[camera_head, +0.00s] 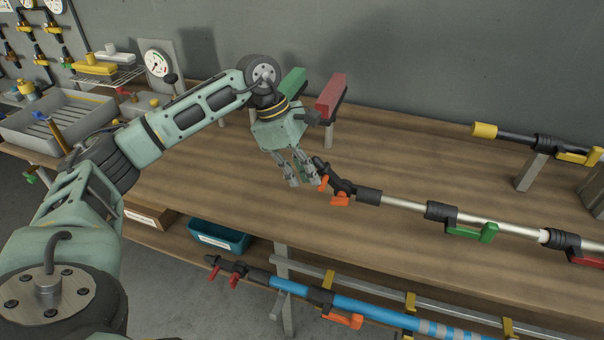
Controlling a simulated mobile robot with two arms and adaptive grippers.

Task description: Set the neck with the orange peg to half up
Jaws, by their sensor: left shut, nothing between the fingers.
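A silver pole with black collars lies across the bench from the right. At its left end is a black neck (340,184), tilted up and to the left from the pole. A small orange peg (324,183) sticks out near the neck's tip, and an orange lever (340,198) sits below the neck joint. My left gripper (307,183) points down just left of the neck tip, shut and empty. Its fingers are very close to the peg; I cannot tell whether they touch. My right gripper is out of view.
A green lever (478,232) and a red lever (585,257) sit further along the pole. Green and red blocks (331,94) stand behind my gripper. A blue pole (385,314) with a red-pegged neck hangs below the front edge.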

